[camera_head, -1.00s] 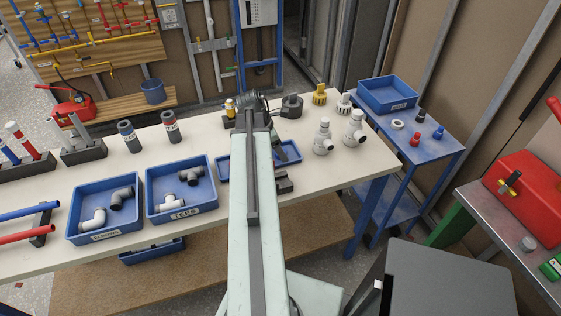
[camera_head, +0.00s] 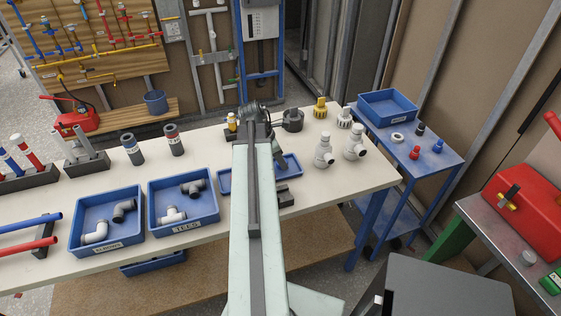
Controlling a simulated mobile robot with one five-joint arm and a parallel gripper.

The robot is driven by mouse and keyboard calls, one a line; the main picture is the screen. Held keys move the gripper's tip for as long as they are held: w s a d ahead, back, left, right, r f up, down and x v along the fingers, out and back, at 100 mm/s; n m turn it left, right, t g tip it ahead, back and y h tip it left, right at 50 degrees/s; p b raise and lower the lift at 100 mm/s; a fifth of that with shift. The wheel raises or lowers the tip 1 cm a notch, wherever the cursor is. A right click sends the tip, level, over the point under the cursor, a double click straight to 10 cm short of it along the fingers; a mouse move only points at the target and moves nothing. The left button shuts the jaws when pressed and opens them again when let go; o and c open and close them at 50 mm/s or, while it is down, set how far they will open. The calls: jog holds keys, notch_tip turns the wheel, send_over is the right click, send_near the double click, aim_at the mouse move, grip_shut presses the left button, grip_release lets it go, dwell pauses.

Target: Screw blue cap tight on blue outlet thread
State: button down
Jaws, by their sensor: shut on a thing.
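My gripper (camera_head: 256,112) is at the far end of my pale arm, over the back of the cream bench. It is dark and seen from behind. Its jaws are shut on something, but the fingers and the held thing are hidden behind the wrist. A small blue cap-like piece (camera_head: 438,146) stands on the blue side table (camera_head: 452,162), beside a red one (camera_head: 414,152) and a black one (camera_head: 419,129). I cannot pick out a blue outlet thread; blue pipes (camera_head: 52,45) show on the wooden wall board.
Pale fittings (camera_head: 354,142) and a yellow piece (camera_head: 320,107) stand on the bench (camera_head: 375,180) right of my arm. Blue bins of elbows (camera_head: 110,232) and tees (camera_head: 184,220) lie left. A red toolbox (camera_head: 525,212) and a dark grey surface (camera_head: 450,280) are at right.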

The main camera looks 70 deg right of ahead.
notch_tip(320, 180, up, 2)
jog(key=shift+r+p, duration=0.1)
jog(key=shift+p, duration=0.5)
jog(key=w+a, duration=0.2)
jog(key=w, duration=0.2)
jog(key=w+a, duration=0.3)
jog(key=w, duration=0.2)
jog(key=w+a+r+p, duration=0.1)
jog(key=w+a, duration=0.1)
jog(key=w, duration=0.3)
jog(key=shift+a, duration=0.4)
